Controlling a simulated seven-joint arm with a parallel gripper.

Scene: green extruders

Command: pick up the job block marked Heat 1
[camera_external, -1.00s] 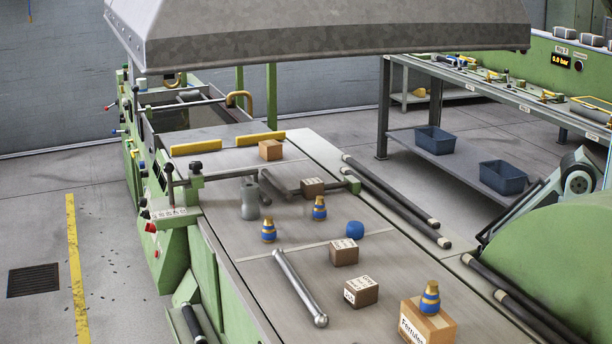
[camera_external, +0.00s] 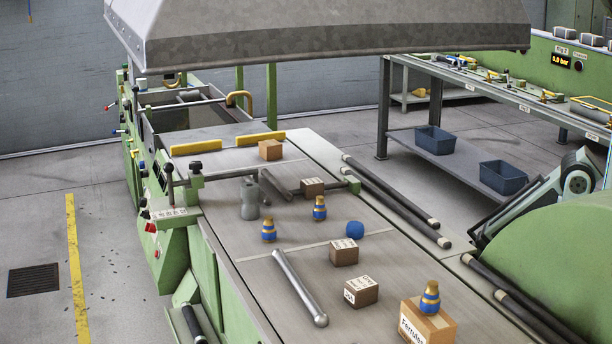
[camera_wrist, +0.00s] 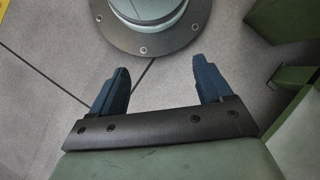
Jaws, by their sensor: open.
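Several small brown blocks with white labels stand on the grey bench top: one at the back (camera_external: 270,151), one by the cross bar (camera_external: 312,187), one in the middle (camera_external: 344,254) and one nearer the front (camera_external: 361,293). The labels are too small to read, so I cannot tell which block is marked Heat 1. My gripper (camera_wrist: 160,65) shows in the wrist view, its two dark blue fingers wide apart with nothing between them. It points at the floor and a round bolted flange; no block shows there.
Around the blocks stand a brown Ferrules box (camera_external: 412,326) with a blue-and-yellow piece (camera_external: 430,298) on it, two similar pieces (camera_external: 268,230) (camera_external: 320,208), a blue ball (camera_external: 355,230), a grey cylinder (camera_external: 249,199) and a metal rod (camera_external: 299,287). A grey hood (camera_external: 330,40) overhangs the back.

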